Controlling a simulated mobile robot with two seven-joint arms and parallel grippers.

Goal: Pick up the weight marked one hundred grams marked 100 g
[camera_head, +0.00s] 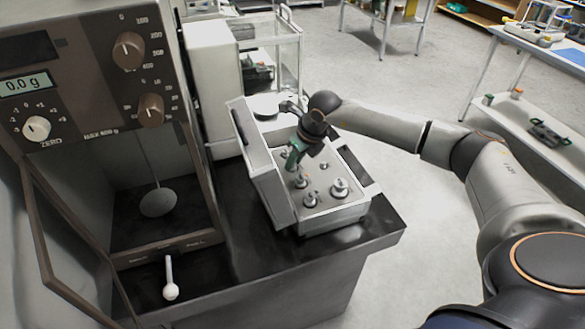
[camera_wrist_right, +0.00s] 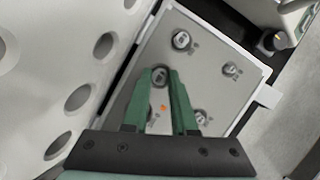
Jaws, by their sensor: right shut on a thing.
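My right gripper (camera_head: 292,165) reaches down into an open weight box (camera_head: 335,219) on the dark bench. In the right wrist view its green fingers (camera_wrist_right: 161,77) are shut on a small metal weight (camera_wrist_right: 160,74), over the box's light panel. I cannot read the mark on this weight. Other knobbed metal weights stand around it, including a larger one (camera_head: 340,187) at the right and one (camera_wrist_right: 181,40) ahead of the fingers. My left gripper is not in view.
The raised box lid (camera_head: 262,178) stands close left of the gripper. A balance with a 0.0 g display (camera_head: 25,84) and a hanging pan (camera_head: 158,202) is at the left. The dark bench top (camera_head: 245,250) is clear in front of the box.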

